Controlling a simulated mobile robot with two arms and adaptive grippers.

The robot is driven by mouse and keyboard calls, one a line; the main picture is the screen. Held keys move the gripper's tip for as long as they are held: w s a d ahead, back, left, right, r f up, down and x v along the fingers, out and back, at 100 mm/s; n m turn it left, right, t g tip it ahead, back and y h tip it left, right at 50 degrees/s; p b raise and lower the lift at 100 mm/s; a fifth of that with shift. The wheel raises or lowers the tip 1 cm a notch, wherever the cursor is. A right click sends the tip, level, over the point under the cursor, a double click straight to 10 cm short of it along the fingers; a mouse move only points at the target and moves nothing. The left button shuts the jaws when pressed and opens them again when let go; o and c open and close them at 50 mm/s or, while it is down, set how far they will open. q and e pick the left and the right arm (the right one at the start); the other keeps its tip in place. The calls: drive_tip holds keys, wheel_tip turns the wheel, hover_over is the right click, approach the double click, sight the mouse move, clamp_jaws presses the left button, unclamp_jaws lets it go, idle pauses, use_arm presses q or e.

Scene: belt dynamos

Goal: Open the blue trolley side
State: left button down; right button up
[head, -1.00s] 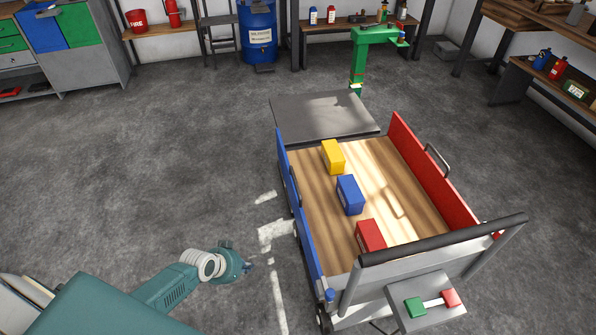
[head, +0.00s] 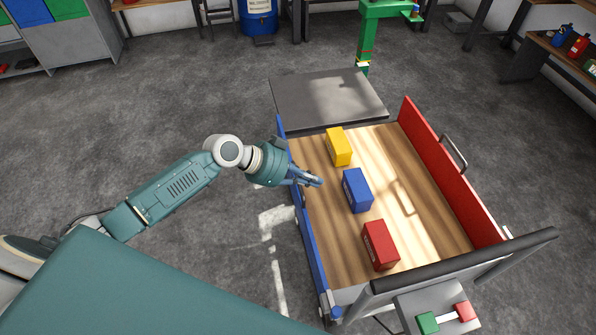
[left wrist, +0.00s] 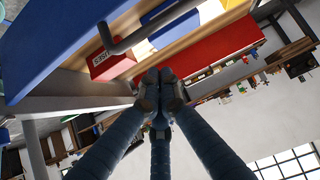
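The blue trolley side (head: 311,255) stands upright along the left edge of the trolley's wooden deck (head: 408,215). In the left wrist view the blue side (left wrist: 55,40) fills the upper left, with a dark bar handle (left wrist: 140,35) standing out from it. My left gripper (head: 316,182) is at the blue side, its fingers over the panel's top edge in the head view. In the left wrist view its fingertips (left wrist: 160,88) meet and are empty, apart from the handle. The head view partly hides the panel behind the gripper. My right gripper is not in view.
Yellow (head: 339,147), blue (head: 357,191) and red (head: 380,245) boxes stand on the deck. The red side (head: 450,175) is upright opposite. A dark push bar (head: 465,260) crosses the near end. A grey plate (head: 325,98) lies beyond the trolley. Floor to the left is clear.

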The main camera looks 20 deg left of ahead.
sight(297, 193)
use_arm(q)
drive_tip(key=shift+s+a+f+p, duration=0.7)
drive_tip(key=shift+a+f+p, duration=0.1)
drive_tip(key=shift+a+f, duration=0.25)
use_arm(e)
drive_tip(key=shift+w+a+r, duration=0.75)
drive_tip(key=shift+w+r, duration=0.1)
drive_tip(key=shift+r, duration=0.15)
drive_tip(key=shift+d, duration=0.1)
